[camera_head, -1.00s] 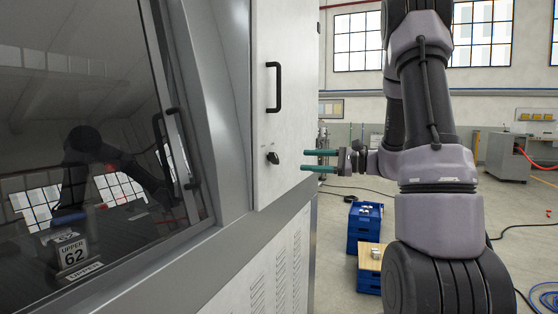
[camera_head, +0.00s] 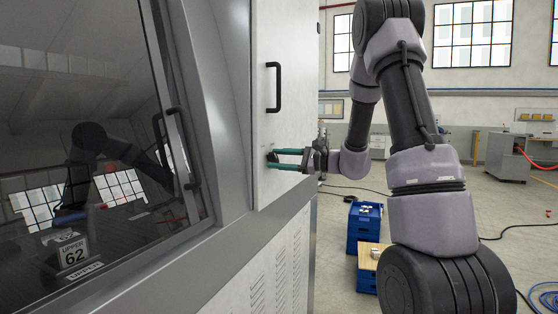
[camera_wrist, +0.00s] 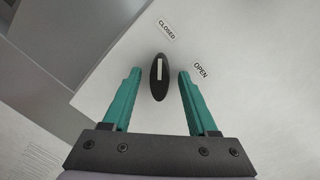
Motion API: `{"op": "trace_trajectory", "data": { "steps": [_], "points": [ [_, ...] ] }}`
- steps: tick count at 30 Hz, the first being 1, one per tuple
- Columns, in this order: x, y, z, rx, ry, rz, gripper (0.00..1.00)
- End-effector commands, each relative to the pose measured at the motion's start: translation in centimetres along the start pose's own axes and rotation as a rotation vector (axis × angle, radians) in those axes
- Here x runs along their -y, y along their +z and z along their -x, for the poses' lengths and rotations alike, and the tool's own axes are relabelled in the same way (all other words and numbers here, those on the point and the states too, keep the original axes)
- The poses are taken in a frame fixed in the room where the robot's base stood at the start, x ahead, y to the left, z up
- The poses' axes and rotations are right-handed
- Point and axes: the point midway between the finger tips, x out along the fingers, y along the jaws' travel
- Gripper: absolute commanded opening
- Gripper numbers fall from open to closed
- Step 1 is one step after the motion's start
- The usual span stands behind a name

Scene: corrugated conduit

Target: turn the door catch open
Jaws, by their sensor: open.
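The door catch is a dark oval knob (camera_wrist: 159,77) with a pale stripe along its length, on a white door panel (camera_wrist: 235,95).
A black bar handle (camera_head: 273,87) is fixed on the door above the catch. A dark glass window (camera_head: 90,120) fills the left. Blue crates (camera_head: 364,228) stand on the floor to the right. The floor beyond is mostly open, with some cables.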

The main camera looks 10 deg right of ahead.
Motion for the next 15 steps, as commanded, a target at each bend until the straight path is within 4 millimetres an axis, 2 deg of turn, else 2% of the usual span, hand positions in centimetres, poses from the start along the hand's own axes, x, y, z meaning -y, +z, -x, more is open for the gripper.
{"op": "trace_trajectory", "data": {
  "steps": [3, 5, 6, 8, 15],
  "points": [
    [0.0, 0.0, 0.02, 0.0, 0.0, 0.0, 0.59],
    [0.0, 0.01, 0.03, 0.0, 0.0, 0.0, 0.36],
    [0.0, 0.01, 0.03, 0.0, 0.0, 0.0, 0.21],
    [-0.01, 0.01, 0.04, 0.0, 0.0, 0.0, 0.0],
    [-0.04, 0.01, 0.04, 0.001, 0.001, -0.007, 0.0]
  ]
}}
